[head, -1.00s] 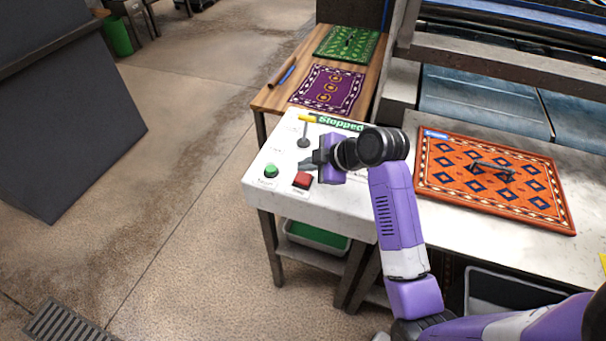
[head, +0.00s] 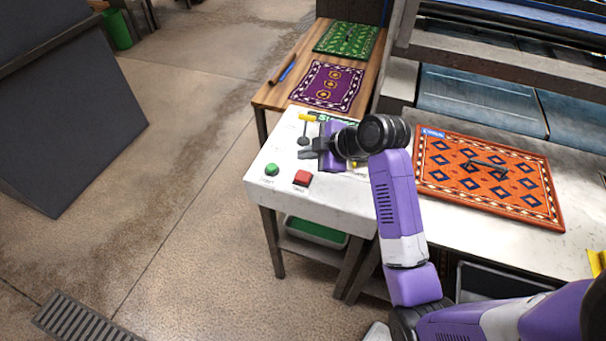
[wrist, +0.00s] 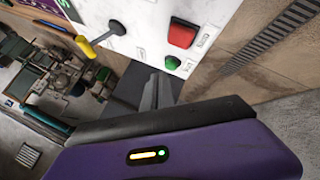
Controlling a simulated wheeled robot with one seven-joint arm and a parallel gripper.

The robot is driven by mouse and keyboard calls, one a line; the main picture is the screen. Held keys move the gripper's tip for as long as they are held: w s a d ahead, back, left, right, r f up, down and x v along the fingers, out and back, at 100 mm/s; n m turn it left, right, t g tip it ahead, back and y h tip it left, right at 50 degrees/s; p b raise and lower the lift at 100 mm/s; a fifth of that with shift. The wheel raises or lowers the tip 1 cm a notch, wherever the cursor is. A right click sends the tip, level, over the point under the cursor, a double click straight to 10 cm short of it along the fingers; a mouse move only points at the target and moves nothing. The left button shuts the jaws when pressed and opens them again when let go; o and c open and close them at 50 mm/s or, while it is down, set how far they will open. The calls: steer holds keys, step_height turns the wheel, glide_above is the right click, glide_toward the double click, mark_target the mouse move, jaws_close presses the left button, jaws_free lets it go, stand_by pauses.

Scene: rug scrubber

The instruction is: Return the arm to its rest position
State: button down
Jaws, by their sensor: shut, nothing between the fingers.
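My gripper (head: 308,154) is shut and empty, held above the white control table (head: 332,192) beside the lever. In the wrist view its fingers (wrist: 157,92) show closed together, with the panel beyond them. The panel carries a green button (head: 271,170), a red button (head: 302,178) and a lever with a yellow handle (head: 308,117). The red button (wrist: 181,33) and the yellow handle (wrist: 84,46) also show in the wrist view. My purple arm reaches in from the lower right. The green status label (head: 328,118) is partly hidden by my gripper.
An orange rug (head: 520,190) lies on the pale bench at right, next to the machine (head: 500,60). A wooden table (head: 274,97) behind holds a purple rug (head: 329,86) and a green rug (head: 346,40). The floor at left is open, with a dark slanted block (head: 70,110).

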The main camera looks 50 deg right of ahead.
stand_by(0.4)
steer(key=w+d+r+m+t+h, duration=0.1)
steer(key=d+r+m+t+h, duration=0.3)
steer(key=r+m, duration=0.25)
steer(key=s+a+f+m+y+b, duration=0.1)
steer(key=s+a+f+y+b, duration=0.1)
steer(key=s+a, duration=1.1)
steer(key=s+a+f+m+t+y+b, duration=0.1)
steer(key=s+a+f+b, duration=0.2)
steer(key=s+a, duration=1)
steer(key=s+f, duration=0.1)
steer(key=s, duration=0.4)
steer(key=shift+s+a+m+t+y, duration=0.25)
steer(key=shift+a+m+t+y, duration=0.05)
steer(key=shift+m+y, duration=0.1)
